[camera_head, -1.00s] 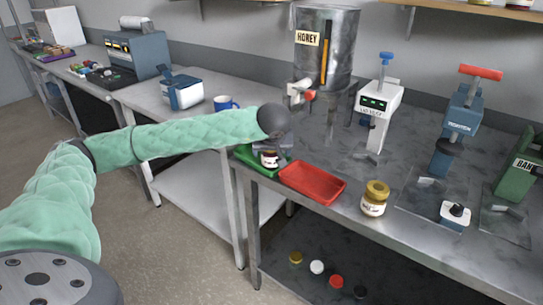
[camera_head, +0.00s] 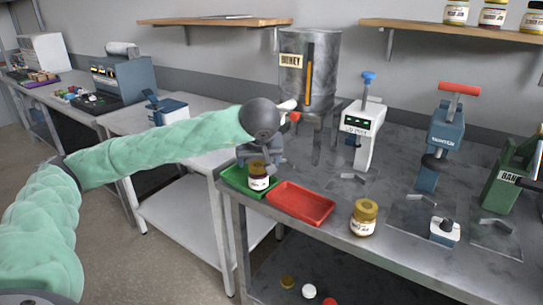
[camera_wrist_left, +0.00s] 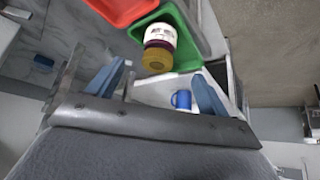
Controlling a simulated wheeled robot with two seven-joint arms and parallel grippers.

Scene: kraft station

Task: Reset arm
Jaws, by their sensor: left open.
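My left arm comes in from the left in the head view, with its gripper (camera_head: 262,158) over the green tray (camera_head: 235,180). A jar (camera_head: 259,183) with a dark yellow lid and white label stands in the green tray, just below the gripper. In the left wrist view the two blue fingers (camera_wrist_left: 158,92) are wide apart and empty. The jar (camera_wrist_left: 160,38) and green tray (camera_wrist_left: 184,62) lie beyond them, and the jar appears clear of the fingers. My right gripper is in neither view.
A red tray (camera_head: 301,204) sits right of the green one. Another jar (camera_head: 364,218) stands near the table's front edge. The honey tank (camera_head: 311,85) and several press machines stand behind. A blue mug (camera_wrist_left: 181,99) shows in the wrist view. Lids (camera_head: 309,291) lie on the lower shelf.

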